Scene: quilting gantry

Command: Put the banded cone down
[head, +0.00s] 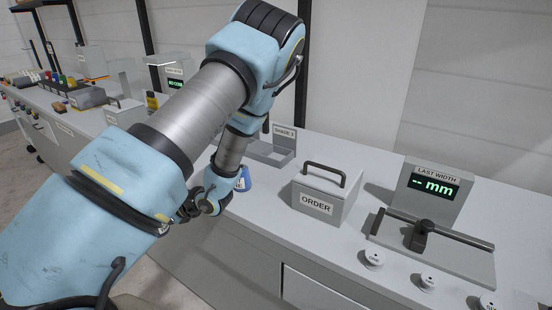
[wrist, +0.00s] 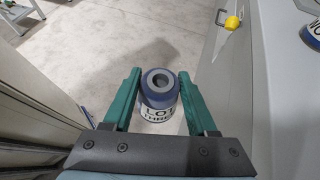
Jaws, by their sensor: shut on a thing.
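My gripper (wrist: 159,80) is shut on a cone (wrist: 158,100) with a grey hollow top, a dark blue band and a white label with partly visible black lettering. In the wrist view the cone sits between the two green fingers, with pale floor behind it. The grey counter is to the right of it in that view. In the head view my gripper (head: 205,203) is at the counter's front edge, and the held cone cannot be made out there. A second blue, labelled piece (head: 244,180) stands on the counter just beyond my gripper; a blue piece also shows at the wrist view's right edge (wrist: 312,38).
On the counter (head: 268,205) are a grey ORDER box (head: 325,195) with a black handle, a LAST WIDTH display (head: 432,190) with a slide fixture, and several small white weights or knobs (head: 374,258). A grey SHADE bracket (head: 270,150) stands behind. A yellow piece (wrist: 232,22) shows by the counter front.

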